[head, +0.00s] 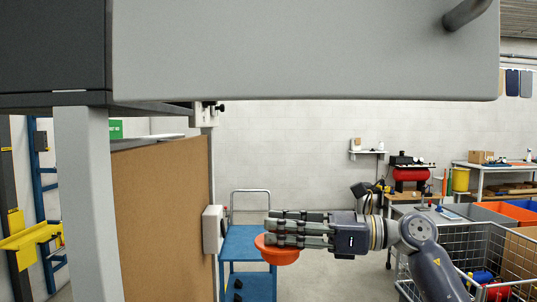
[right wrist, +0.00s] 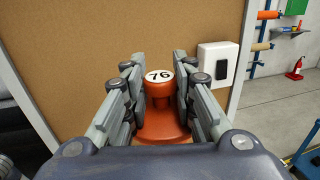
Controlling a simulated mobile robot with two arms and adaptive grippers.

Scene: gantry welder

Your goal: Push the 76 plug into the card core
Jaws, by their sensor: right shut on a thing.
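The 76 plug (right wrist: 158,95) is orange, with a white end marked 76 and a wide orange flange below. In the right wrist view it stands between the fingers of my right gripper (right wrist: 160,62), which is shut on it. In the head view my right gripper (head: 270,228) points left, and the orange flange of the plug (head: 280,256) shows below the fingers. I cannot identify the card core for certain; brown tube-like pieces (right wrist: 262,46) stick out from a blue post in the right wrist view.
A brown board (head: 160,220) with a white box (head: 212,230) at its edge stands left of the gripper. A large grey beam (head: 300,50) hangs above. A blue cart (head: 247,243) is behind, and a wire cage (head: 475,245) is at right.

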